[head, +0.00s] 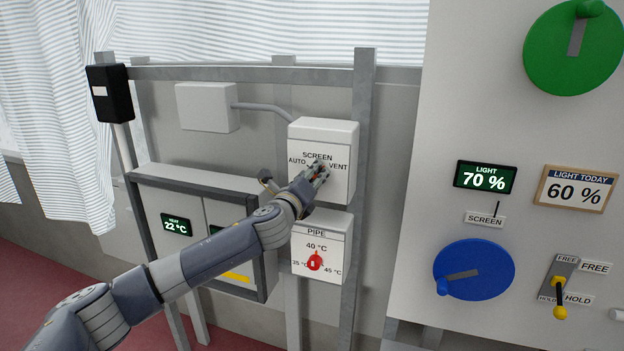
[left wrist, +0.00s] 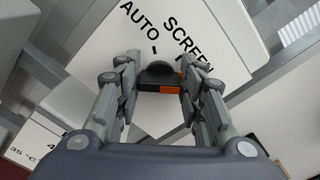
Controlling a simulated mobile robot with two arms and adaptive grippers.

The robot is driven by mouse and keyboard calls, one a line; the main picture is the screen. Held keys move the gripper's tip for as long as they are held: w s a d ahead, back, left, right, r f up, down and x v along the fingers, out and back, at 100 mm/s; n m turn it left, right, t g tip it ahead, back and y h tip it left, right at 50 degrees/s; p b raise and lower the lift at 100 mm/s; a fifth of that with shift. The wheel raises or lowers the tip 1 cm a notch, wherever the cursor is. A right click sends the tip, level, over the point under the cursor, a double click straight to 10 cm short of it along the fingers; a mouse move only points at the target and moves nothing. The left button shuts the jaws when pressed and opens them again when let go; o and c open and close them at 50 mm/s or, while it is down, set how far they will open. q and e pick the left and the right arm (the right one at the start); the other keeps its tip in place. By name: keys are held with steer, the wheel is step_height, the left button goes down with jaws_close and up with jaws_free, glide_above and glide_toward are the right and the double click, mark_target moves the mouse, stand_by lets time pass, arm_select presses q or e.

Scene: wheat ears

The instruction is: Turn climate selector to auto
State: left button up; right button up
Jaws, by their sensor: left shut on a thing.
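The climate selector is on a white box (head: 340,138) on the metal frame, marked SCREEN, AUTO on the left and VENT on the right. My left gripper (head: 320,172) reaches the front of this box and covers most of the selector in the head view. In the left wrist view the dark selector knob (left wrist: 157,74) with an orange part sits between the two fingers of my left gripper (left wrist: 158,84), which are shut on it. The AUTO and SCREEN labels show tilted beyond it. The knob's exact pointing is hard to tell. My right gripper is in no view.
Just below is a PIPE box (head: 318,262) with a red knob (head: 315,261). A grey-framed cabinet (head: 175,192) stands to the left, behind my left arm. A large panel (head: 500,120) at the right carries a blue dial (head: 480,262) and a green dial (head: 555,60).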

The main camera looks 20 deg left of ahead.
arm_select(q)
steer(key=n, duration=0.2)
steer(key=n+b, duration=0.1)
steer(key=n, duration=0.2)
steer(key=shift+f+n, duration=0.2)
steer(key=shift+n, duration=0.1)
steer(key=n+b, duration=0.1)
steer(key=n, duration=0.4)
steer(key=shift+f+n, duration=0.1)
steer(key=shift+n, duration=0.2)
steer(key=n+b, duration=0.1)
steer(key=n, duration=0.4)
steer(key=shift+f+n+b, duration=0.1)
steer(key=shift+n+b, duration=0.35)
steer(key=shift+n, duration=1.95)
steer(key=o, duration=1.1)
steer(key=s, duration=1.2)
steer(key=shift+a, duration=0.2)
